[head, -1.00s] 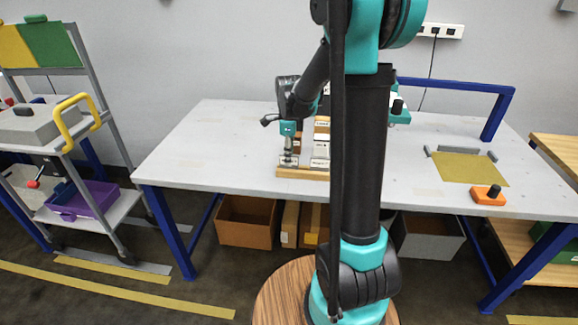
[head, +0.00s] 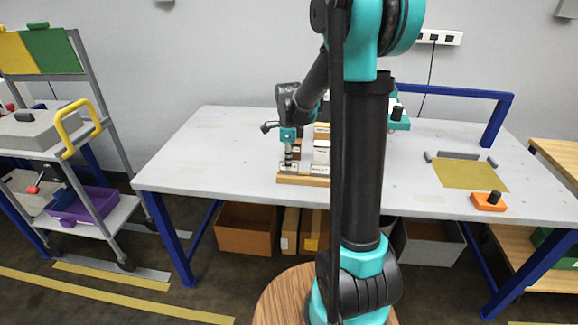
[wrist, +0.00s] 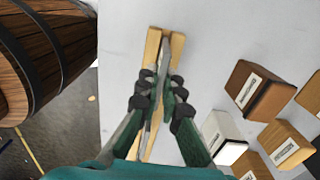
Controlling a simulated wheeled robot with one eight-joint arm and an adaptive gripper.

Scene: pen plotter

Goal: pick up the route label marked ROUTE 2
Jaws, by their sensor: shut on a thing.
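My gripper (wrist: 156,98) is shut on a thin label, seen nearly edge-on (wrist: 157,75) in the wrist view. I take it as the route label, but its marking cannot be read. It sits at a narrow wooden rack (wrist: 150,48) made of two strips. In the head view my gripper (head: 289,164) is low at the left part of this rack (head: 304,181) on the table. Whether the held label is clear of the rack cannot be told.
Several boxes with white labels, such as a brown one (wrist: 257,89) and a white one (wrist: 222,136), stand beside the rack. The grey table (head: 220,150) is clear to the left. A yellow mat (head: 470,175) and an orange block (head: 488,202) lie at the right.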

